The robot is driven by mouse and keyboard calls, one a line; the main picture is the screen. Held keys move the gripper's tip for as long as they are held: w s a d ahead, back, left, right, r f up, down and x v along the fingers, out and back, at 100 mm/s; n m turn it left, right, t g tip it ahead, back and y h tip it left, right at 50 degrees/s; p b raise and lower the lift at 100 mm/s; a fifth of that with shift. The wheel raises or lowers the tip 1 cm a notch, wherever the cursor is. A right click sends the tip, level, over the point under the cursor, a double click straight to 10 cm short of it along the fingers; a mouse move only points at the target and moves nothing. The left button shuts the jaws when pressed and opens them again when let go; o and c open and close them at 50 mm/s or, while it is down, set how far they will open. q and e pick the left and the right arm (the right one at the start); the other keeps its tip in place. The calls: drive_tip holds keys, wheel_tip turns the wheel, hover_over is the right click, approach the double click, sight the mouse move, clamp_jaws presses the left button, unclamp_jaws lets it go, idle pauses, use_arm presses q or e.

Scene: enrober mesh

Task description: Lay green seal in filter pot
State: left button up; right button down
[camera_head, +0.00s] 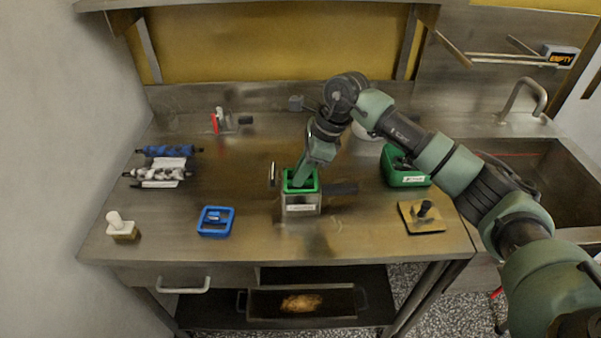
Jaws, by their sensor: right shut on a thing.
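The filter pot (301,205) is a square metal pot with a pale label on its front, standing near the middle of the steel table. The green seal (314,186) is a square green ring at the top of the pot. I cannot tell whether it rests fully on the rim or is held just at it. My right gripper (299,181) reaches down from above into the pot's mouth and is shut on the green seal. Its fingertips are partly hidden. My left gripper is out of view.
A blue square frame (203,229) lies left of the pot. A green box (405,177) and a tan plate with a black knob (410,222) are to the right. Blue and white rollers (160,173) lie at left. A sink (535,180) adjoins the table. The front middle is clear.

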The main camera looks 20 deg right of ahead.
drive_tip(key=shift+f+b, duration=0.45)
idle(0.3)
drive_tip(key=c, duration=1.4)
unclamp_jaws()
drive_tip(key=shift+r+p, duration=1.75)
drive_tip(key=shift+r, duration=1.8)
drive_tip(key=shift+s+f, duration=0.1)
